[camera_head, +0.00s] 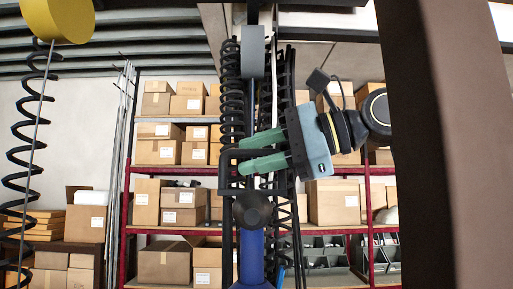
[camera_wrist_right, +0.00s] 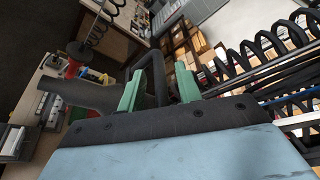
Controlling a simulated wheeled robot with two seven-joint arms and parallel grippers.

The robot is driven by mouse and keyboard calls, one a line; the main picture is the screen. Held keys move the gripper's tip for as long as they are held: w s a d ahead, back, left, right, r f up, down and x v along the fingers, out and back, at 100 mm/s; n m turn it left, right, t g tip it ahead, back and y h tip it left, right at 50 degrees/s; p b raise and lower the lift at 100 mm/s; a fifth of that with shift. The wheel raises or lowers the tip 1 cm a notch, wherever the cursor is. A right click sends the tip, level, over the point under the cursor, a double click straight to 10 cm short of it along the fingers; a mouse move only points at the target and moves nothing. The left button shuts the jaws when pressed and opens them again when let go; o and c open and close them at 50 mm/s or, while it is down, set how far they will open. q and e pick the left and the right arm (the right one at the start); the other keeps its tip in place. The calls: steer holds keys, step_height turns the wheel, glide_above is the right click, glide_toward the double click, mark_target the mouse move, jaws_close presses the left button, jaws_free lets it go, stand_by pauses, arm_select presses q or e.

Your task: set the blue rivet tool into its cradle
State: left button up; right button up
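The blue rivet tool (camera_head: 251,257) hangs upright at the bottom centre of the head view, with a dark rounded top, cut off by the lower edge. A black bent bar (camera_wrist_right: 156,62) stands above it, and in the wrist view a dark grey cylinder, apparently part of the tool, lies left of the fingers. My right gripper (camera_head: 241,154) comes in from the right, above the tool. Its green fingers (camera_wrist_right: 159,91) are apart, with the black bar between them; I see no firm contact. My left gripper is out of view. I cannot make out the cradle.
Black coiled hoses (camera_head: 231,95) and a grey block (camera_head: 253,52) hang close around my right gripper. A yellow balancer (camera_head: 58,18) with another coil is at the left. Shelves with cartons (camera_head: 168,258) stand behind. The wrist view shows a cluttered bench (camera_wrist_right: 45,75) at the left.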

steer(key=shift+a, duration=0.1)
jaws_close()
stand_by(0.3)
